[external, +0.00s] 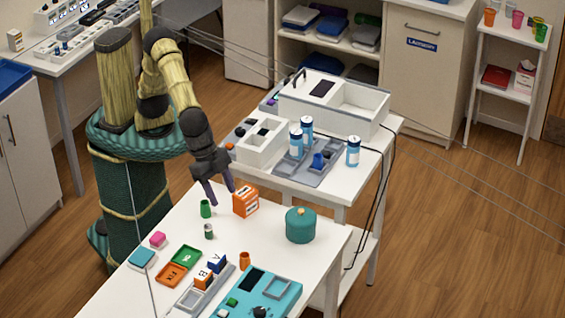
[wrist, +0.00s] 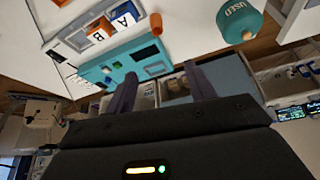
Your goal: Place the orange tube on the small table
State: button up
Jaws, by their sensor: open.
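The orange tube (external: 244,261) stands upright on the front white table (external: 150,290), between the lettered blocks and the teal lidded pot. It also shows in the wrist view (wrist: 156,24), near the top, beyond my fingers. My gripper (external: 220,190) is open and empty. It points down near the orange box and the green tube, apart from the orange tube. A small white stand (external: 500,38) with coloured cups is at the far right. A white table with trays (external: 375,165) is behind the front one; I cannot tell which is the small table.
Blue-and-white bottles (external: 353,151) stand on the rear table. Wood floor is free at right.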

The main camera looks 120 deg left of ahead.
notch_tip(320, 180, down, 5)
jog(key=shift+f, duration=0.1)
jog(key=shift+f, duration=0.1)
send_near(245, 261)
jog(key=f, duration=0.2)
jog(key=a+f+p, duration=0.1)
jog(key=f, duration=0.1)
jog(key=shift+w+a+f, duration=0.2)
jog(key=shift+w, duration=0.05)
dwell(0.4)
jog(key=shift+w+d+p+x, duration=0.15)
jog(key=shift+p+x, duration=0.1)
jog(key=shift+x, duration=1.05)
jog(key=shift+w+d+p+x, duration=0.1)
jog(key=shift+w+p+x, duration=0.1)
jog(key=shift+x, duration=1.1)
jog(key=shift+r, duration=0.15)
jog(key=shift+s, duration=0.1)
